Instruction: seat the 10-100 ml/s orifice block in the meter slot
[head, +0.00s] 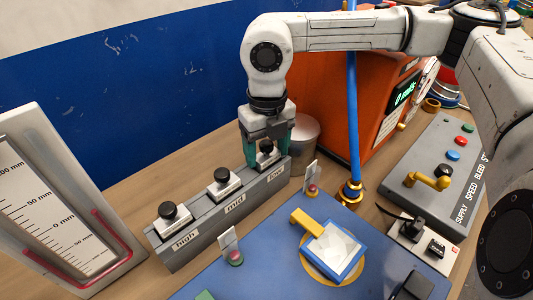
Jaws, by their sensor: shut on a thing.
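A grey rack (204,222) has places labelled high, mid and low. Each place bears a pale block with a black knob: the high block (174,217), the mid block (223,183) and the low block (264,158). My gripper (266,150) has green fingers, points down over the low place and is shut on the low block, which sits at the rack top. Whether it is clear of its seat cannot be told. No 10-100 ml/s marking is readable on any block. The orange meter (323,88) with a lit ml/s display stands behind; I cannot make out its slot.
A tilted gauge board (58,215) stands left. A blue hose (351,110) runs down to a brass fitting (350,193). A blue bench plate (262,265) bears a blue-framed clear hatch (333,250) with a yellow handle. A grey control panel (428,165) stands right; a metal canister (304,133) stands behind the rack.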

